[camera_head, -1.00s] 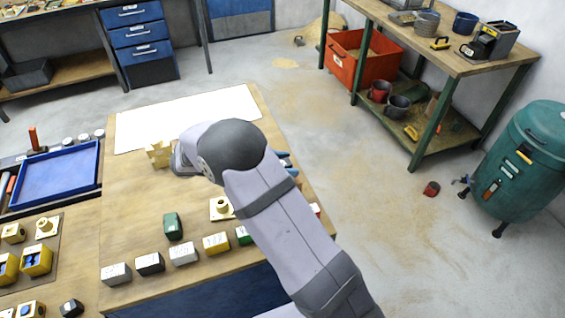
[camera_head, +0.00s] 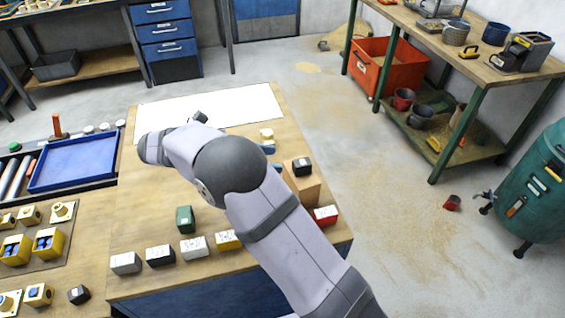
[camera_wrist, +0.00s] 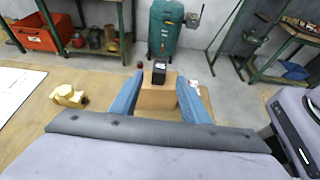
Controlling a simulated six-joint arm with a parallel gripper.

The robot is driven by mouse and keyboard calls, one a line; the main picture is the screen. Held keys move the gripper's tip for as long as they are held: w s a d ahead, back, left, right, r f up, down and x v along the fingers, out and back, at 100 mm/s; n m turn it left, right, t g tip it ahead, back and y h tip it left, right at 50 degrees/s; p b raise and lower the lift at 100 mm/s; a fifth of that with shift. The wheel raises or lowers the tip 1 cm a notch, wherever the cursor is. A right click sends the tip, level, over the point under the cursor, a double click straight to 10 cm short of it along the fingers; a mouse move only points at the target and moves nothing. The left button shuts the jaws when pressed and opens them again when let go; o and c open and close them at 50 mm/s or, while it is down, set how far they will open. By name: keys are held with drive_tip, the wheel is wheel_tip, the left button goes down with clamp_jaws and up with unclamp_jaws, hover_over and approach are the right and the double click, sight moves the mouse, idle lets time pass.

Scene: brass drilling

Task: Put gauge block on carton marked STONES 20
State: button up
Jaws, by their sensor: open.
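My gripper (camera_head: 263,167) has two blue fingers that point right, and it is open and empty; the fingers also show in the wrist view (camera_wrist: 160,82). A row of small labelled boxes lines the front edge, including a grey one (camera_head: 125,263), a black one (camera_head: 160,256) and a red one (camera_head: 325,215). No marking is readable, so I cannot tell the gauge block or STONES 20 carton.
A brass part (camera_head: 266,135) stands on the bench beyond my fingers. A dark green block (camera_head: 185,219) stands behind the row. A blue tray (camera_head: 75,163) lies left. A white sheet (camera_head: 240,104) covers the back. My arm hides the bench's middle.

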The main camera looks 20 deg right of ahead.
drive_tip(key=shift+v, duration=0.95)
drive_tip(key=s+d+y, duration=0.1)
drive_tip(key=d, duration=0.2)
drive_tip(key=s+d+m+y+p, duration=0.1)
drive_tip(key=s+d+y, duration=0.1)
drive_tip(key=d, duration=0.2)
drive_tip(key=s+d+m+y+p, duration=0.1)
drive_tip(key=s+d, duration=0.1)
drive_tip(key=d, duration=0.2)
drive_tip(key=shift+d+t+y, duration=0.2)
drive_tip(key=shift+t+y, duration=0.2)
drive_tip(key=s+f+m+y, duration=0.1)
drive_tip(key=s+f+m, duration=0.1)
drive_tip(key=s, duration=0.1)
drive_tip(key=s+a+f+m+y, duration=0.1)
drive_tip(key=s+f+m+y, duration=0.1)
drive_tip(key=s+f+m, duration=0.1)
drive_tip(key=s+a+f+m+g+y+b, duration=0.1)
drive_tip(key=s+f+m, duration=0.1)
drive_tip(key=s, duration=0.2)
drive_tip(key=shift+f+m+y, duration=0.3)
drive_tip(key=shift+f+y, duration=0.1)
drive_tip(key=s+a+f+m+y, duration=0.3)
drive_tip(key=s+m, duration=0.3)
drive_tip(key=m, duration=0.2)
drive_tip(key=shift+a+f+y+b, duration=0.45)
drive_tip(key=shift+a+f, duration=0.1)
drive_tip(key=shift+a, duration=0.1)
